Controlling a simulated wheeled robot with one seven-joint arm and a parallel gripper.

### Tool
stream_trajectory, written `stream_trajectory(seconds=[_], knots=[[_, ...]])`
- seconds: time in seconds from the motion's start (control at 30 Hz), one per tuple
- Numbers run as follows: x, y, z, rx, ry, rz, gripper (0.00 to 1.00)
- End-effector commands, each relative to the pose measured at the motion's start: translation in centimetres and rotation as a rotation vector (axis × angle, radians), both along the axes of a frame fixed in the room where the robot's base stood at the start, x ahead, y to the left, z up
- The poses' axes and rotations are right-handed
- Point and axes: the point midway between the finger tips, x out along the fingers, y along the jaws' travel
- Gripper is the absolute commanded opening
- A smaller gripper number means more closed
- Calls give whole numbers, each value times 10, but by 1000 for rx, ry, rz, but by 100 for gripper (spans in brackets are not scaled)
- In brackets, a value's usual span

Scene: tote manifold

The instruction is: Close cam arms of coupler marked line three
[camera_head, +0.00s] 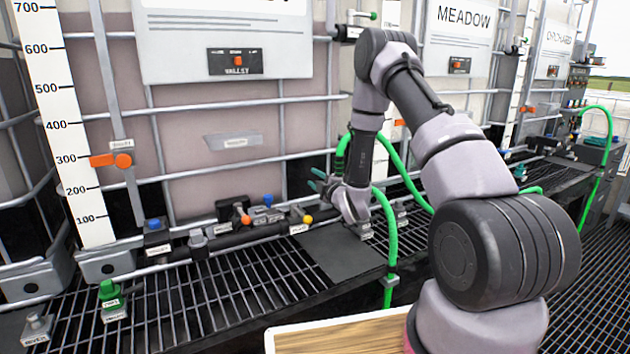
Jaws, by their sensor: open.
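My gripper (318,181), with teal fingertips, is at the middle of the view, in front of the caged tank and above the dark shelf. Its fingers point left, are apart, and nothing shows between them. A small labelled fitting (363,231) stands on the shelf just below my gripper, and another labelled fitting (401,215) stands to its right. Their labels are too small to read, so I cannot tell which coupler is marked line three. Green hoses (391,232) run close behind and beside my gripper and partly hide behind my arm. I cannot make out any cam arms.
A black manifold pipe (245,238) with orange and blue knobs runs along the shelf grating (215,290). A green-capped fitting (110,296) and a grey fitting (37,325) stand at left. A wooden board (350,335) lies in front. A flat dark plate (340,252) is bare.

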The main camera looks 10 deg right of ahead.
Motion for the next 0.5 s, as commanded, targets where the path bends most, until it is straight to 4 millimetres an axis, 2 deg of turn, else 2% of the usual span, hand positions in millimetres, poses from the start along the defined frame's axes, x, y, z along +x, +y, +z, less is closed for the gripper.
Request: stream_trajectory(seconds=[0.03, 0.07, 0.1, 0.17, 0.5], knots=[[0, 0, 0, 0, 0, 0, 44], [0, 0, 0, 0, 0, 0, 36], [0, 0, 0, 0, 0, 0, 21], [0, 0, 0, 0, 0, 0, 0], [0, 0, 1, 16, 5, 0, 0]])
